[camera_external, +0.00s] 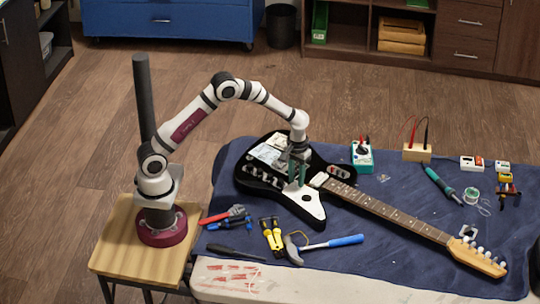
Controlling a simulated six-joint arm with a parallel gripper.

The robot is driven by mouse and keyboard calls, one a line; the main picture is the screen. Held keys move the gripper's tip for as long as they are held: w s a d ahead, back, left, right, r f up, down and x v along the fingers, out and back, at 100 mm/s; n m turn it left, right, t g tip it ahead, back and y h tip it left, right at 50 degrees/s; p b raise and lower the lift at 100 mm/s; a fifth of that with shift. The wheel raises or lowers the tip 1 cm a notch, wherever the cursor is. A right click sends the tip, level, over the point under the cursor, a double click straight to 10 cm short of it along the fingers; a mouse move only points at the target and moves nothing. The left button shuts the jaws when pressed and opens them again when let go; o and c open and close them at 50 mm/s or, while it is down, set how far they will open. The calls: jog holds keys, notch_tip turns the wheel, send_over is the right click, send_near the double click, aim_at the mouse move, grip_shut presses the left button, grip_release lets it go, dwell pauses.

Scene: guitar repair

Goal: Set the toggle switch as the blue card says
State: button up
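A black electric guitar (250,170) with a white pickguard (308,205) lies on a dark blue cloth, its neck running to the lower right. My gripper (297,181) points down over the middle of the guitar body, close above the pickguard. Its greenish fingers show, but they are too small to tell whether they are open or shut. I cannot make out the toggle switch; it may be hidden behind my gripper or too small. I cannot identify a blue card. Pale, printed-looking pieces (266,153) lie on the upper part of the guitar body.
The blue cloth (385,265) covers most of the table. A soldering iron (442,186) lies right.

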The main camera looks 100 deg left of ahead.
jog(key=shift+f, duration=0.6)
jog(key=shift+r, duration=0.5)
jog(key=c, duration=0.3)
